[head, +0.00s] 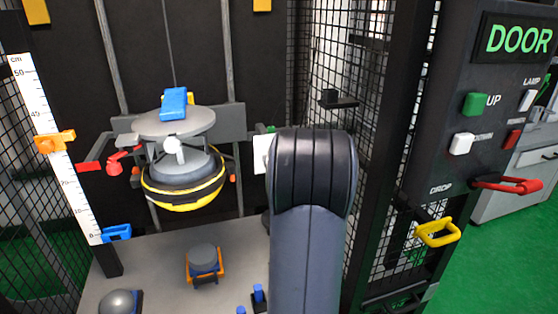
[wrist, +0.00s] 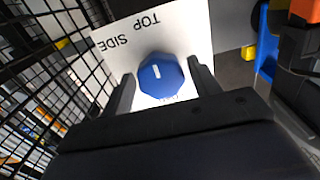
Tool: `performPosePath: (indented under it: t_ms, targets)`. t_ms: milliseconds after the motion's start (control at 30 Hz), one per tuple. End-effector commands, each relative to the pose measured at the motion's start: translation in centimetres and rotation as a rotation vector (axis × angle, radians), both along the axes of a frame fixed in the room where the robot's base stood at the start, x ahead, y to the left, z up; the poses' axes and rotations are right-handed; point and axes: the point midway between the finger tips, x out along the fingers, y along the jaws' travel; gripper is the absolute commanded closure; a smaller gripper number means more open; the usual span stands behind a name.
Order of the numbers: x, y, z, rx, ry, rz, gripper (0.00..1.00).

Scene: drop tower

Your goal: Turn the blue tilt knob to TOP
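The blue tilt knob (wrist: 160,77) sits on a white plate (wrist: 188,30) marked TOP and SIDE. A short white mark on the knob runs roughly upward in the wrist view, about toward the word TOP, tilted slightly left. More lettering below the knob is mostly hidden. My gripper (wrist: 162,82) is open, with one dark finger on each side of the knob and a narrow gap showing at each. In the head view my arm hides the knob and gripper; only an edge of the white plate (head: 260,154) shows.
Black wire mesh (wrist: 62,70) stands close on the left in the wrist view. A blue part (wrist: 265,45) and a yellow block (wrist: 248,52) are to the right. In the head view, a grey, yellow-rimmed carriage (head: 183,195) hangs left of my arm, and the DOOR panel (head: 490,110) is at right.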

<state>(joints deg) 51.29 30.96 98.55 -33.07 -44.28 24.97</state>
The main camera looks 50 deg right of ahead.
Motion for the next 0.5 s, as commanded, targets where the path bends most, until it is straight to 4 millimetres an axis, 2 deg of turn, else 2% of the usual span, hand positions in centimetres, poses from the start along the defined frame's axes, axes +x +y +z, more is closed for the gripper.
performPosePath:
  t_ms: [33, 133, 367, 500]
  targets:
    - [0.01, -0.01, 0.06, 0.000, -0.001, 0.000, 0.37]
    - [0.02, -0.01, 0.10, -0.002, -0.001, 0.000, 0.29]
    - [-0.02, 0.01, 0.17, -0.003, -0.003, 0.000, 0.29]
    - [-0.79, 0.39, 0.23, -0.003, -0.003, 0.000, 0.29]
